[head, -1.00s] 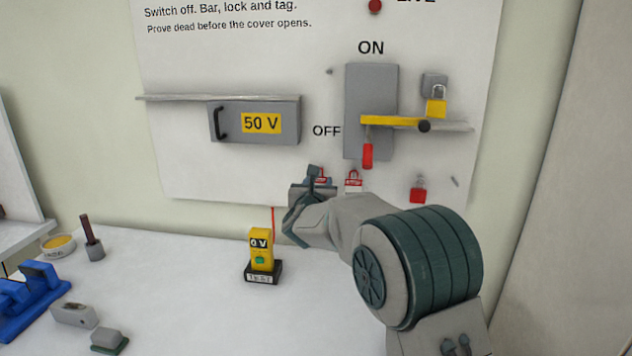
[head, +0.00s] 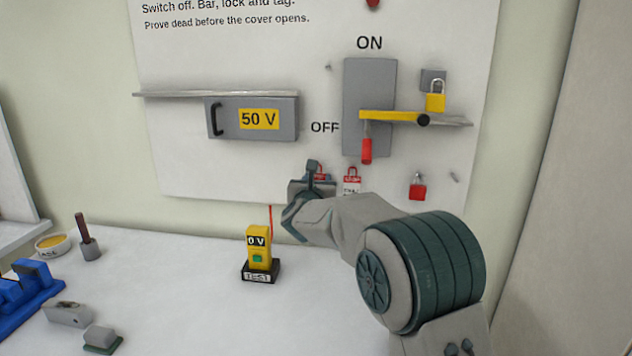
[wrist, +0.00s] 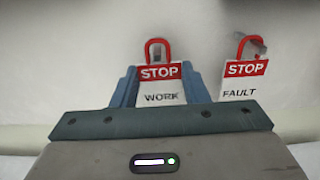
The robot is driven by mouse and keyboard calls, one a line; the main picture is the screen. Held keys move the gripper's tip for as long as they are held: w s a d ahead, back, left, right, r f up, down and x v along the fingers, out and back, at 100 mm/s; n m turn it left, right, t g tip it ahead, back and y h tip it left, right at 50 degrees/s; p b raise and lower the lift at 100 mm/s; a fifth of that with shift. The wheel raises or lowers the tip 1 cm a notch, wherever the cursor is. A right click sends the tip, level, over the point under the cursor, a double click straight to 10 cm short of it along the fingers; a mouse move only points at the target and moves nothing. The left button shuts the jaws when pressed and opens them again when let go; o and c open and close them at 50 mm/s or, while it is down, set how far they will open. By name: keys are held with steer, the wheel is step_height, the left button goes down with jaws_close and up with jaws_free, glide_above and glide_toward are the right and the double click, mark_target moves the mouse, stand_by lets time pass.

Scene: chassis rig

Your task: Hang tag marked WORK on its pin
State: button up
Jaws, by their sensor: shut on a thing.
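The WORK tag (wrist: 161,87) is white with a red STOP band and a red loop at its top. It sits between the fingers of my gripper (wrist: 160,88) in the wrist view, upright. In the head view my gripper (head: 313,180) is low on the board and mostly covers the tag; a bit of red shows at the fingers.
A red padlock (head: 417,188) hangs right of the tags. The switch box (head: 370,85) has a yellow bar (head: 390,116) with a yellow padlock (head: 435,97). A bare pin (head: 328,67) is at upper left of the switch. The yellow tester (head: 258,250) stands on the bench below.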

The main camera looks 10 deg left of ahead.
steer(key=o, duration=1)
steer(key=shift+s, duration=0.1)
steer(key=s+b, duration=0.3)
steer(key=s, duration=1)
steer(key=s+d+f+n+g+p, duration=0.2)
steer(key=s+d+n+g, duration=0.3)
steer(key=s+d+n, duration=0.3)
steer(key=s+d+f+n+g+p, duration=0.3)
steer(key=s+d+n, duration=0.6)
steer(key=s+n, duration=0.4)
steer(key=s+d+f+n+g+p, duration=0.3)
steer(key=s+d+n+g, duration=0.4)
steer(key=n, duration=0.7)
steer(key=shift+s+d+f+n+p, duration=0.1)
steer(key=shift+s+d+n+p, duration=0.1)
steer(key=shift+s+d, duration=0.35)
steer(key=shift+s+d+r+n+p, duration=0.1)
steer(key=shift+s+d+p, duration=0.1)
steer(key=shift+s, duration=0.6)
steer(key=shift+s+d+f+n+p, duration=0.1)
steer(key=shift+s+d+p, duration=0.1)
steer(key=shift+s+d, duration=0.35)
steer(key=shift+s+a, duration=0.1)
steer(key=shift+a, duration=0.05)
